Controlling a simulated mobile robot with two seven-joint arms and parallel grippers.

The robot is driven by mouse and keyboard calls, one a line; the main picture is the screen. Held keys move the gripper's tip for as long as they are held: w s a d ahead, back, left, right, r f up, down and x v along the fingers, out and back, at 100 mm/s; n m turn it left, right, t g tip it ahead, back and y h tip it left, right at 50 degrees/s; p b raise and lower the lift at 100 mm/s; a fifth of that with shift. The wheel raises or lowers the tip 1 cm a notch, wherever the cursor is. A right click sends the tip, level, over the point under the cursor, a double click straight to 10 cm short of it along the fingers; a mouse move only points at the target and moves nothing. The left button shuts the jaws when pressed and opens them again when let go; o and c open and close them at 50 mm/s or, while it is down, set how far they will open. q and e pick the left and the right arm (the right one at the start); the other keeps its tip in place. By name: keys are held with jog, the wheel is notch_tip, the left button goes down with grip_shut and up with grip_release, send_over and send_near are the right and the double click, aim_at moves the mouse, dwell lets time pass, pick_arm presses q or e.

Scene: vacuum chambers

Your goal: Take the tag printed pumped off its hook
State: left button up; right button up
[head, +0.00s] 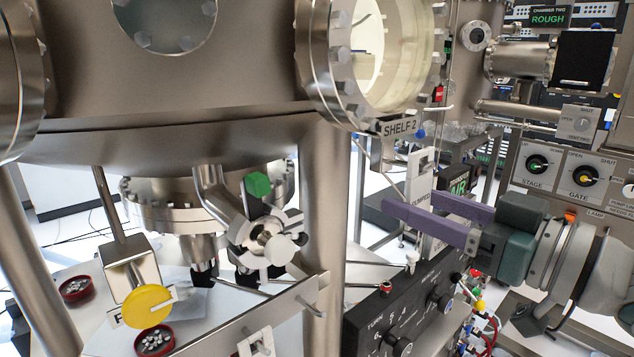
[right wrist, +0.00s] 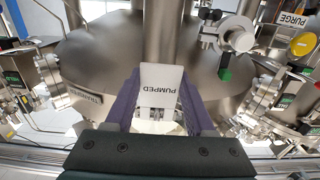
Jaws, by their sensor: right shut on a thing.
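The white tag printed PUMPED (right wrist: 162,80) lies between the two purple fingers of my right gripper (right wrist: 160,96) in the right wrist view, its lettering upside down there. In the head view the right gripper (head: 412,203) comes in from the right and is shut on the tag (head: 420,184), whose face is partly hidden by the fingers. The tag hangs about upright below the SHELF 2 label (head: 400,127). Whether it still touches a hook cannot be told. My left gripper is not in view.
A steel chamber (head: 180,90) with a round viewport (head: 385,55) fills the upper left. A black knob panel (head: 400,315) stands below the gripper. STAGE and GATE knobs (head: 537,163) are at right. A yellow disc (head: 148,306) and red dishes (head: 76,288) are lower left.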

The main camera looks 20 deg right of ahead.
jog(key=shift+s, duration=0.1)
jog(key=shift+p+v, duration=0.75)
jog(key=shift+v, duration=0.1)
jog(key=shift+s+d+r, duration=0.2)
jog(key=shift+s+r, duration=0.05)
jog(key=shift+s+p, duration=0.15)
jog(key=shift+p, duration=0.15)
jog(key=shift+s+d+p, duration=0.35)
jog(key=shift+s+p, duration=0.1)
jog(key=shift+s, duration=0.2)
jog(key=p, duration=0.2)
send_near(422, 199)
jog(key=shift+w+a+f, duration=0.1)
jog(key=shift+w+a, duration=0.05)
jog(key=shift+w, duration=0.05)
